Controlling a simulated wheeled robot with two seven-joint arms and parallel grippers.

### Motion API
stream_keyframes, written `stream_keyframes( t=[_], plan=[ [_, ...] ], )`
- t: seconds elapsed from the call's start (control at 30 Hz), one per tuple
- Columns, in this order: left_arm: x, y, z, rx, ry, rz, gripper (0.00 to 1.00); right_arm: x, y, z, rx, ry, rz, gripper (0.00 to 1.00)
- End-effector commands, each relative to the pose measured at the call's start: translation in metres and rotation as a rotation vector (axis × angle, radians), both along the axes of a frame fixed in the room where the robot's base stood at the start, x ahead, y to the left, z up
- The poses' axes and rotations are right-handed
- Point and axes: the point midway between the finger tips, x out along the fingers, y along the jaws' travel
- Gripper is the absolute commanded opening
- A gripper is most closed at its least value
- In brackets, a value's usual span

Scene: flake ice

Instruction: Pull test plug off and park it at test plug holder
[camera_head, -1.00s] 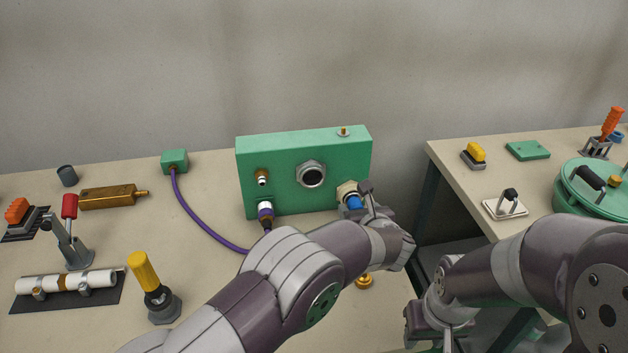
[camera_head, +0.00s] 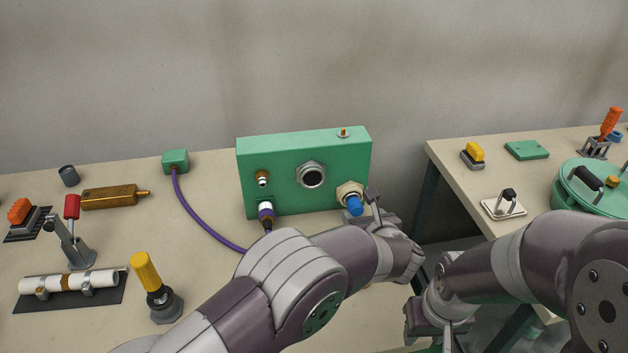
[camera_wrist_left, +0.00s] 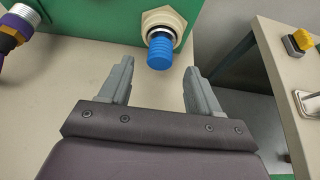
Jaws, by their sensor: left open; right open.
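The blue ribbed plug (camera_head: 354,205) sits in the beige hex fitting (camera_head: 348,190) at the lower right of the green box's front; I take it for the test plug. It shows in the left wrist view (camera_wrist_left: 160,52) ahead of my left gripper (camera_wrist_left: 158,76). The jaws are open and empty, with the plug just beyond the fingertips, in line with the gap. In the head view, my left gripper (camera_head: 378,205) is just right of the plug and partly hidden by its arm. My right gripper (camera_head: 432,318) is open and empty, low at the bench's right edge. I cannot identify the test plug holder.
The green box (camera_head: 215,165) also carries a round port (camera_head: 311,175) and a purple cable (camera_head: 200,215) plugged in at left. A yellow-handled tool (camera_head: 146,272) and a clamp (camera_head: 70,240) stand left. A gap separates this bench from the right bench (camera_head: 455,175).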

Motion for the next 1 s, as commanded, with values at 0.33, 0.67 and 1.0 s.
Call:
stream_keyframes(
  t=[0.33,0.67,1.0],
  plan=[
    [-0.013,-0.003,0.007,0.000,0.001,-0.001,0.63,0.000,0.000,0.005,0.000,0.000,0.000,0.43],
    [-0.024,-0.005,0.013,0.000,0.000,0.000,0.63,0.000,0.000,0.010,0.000,0.000,0.000,0.43],
    [-0.031,-0.006,0.014,0.000,0.001,-0.001,0.63,0.000,0.000,0.011,0.000,0.000,0.000,0.43]
  ],
)
